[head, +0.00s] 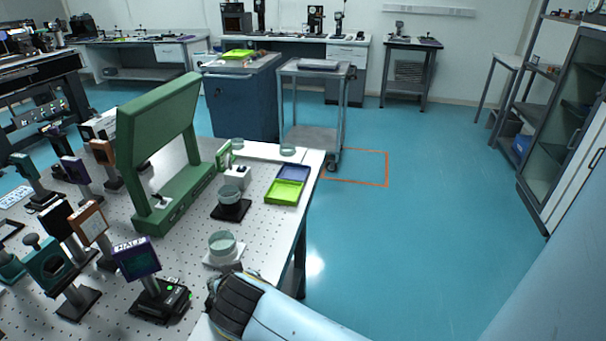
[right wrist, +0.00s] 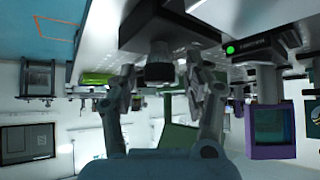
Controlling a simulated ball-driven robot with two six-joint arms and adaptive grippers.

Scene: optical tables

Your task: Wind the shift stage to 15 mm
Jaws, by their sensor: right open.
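My right gripper (right wrist: 160,84) is open in the right wrist view, where the scene appears upside down. Its two fingers stand on either side of a dark round knob (right wrist: 159,66), with gaps visible between fingers and knob. The knob projects from a black block (right wrist: 170,24), which looks like the shift stage. No scale or millimetre reading is legible. In the head view my right arm (head: 285,318) reaches in over the table's near corner; its gripper and the black block cannot be made out there. My left gripper is in neither view.
A round glass piece (head: 222,243) sits just beyond the arm. A large green frame (head: 160,150) and trays (head: 284,192) are farther back.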

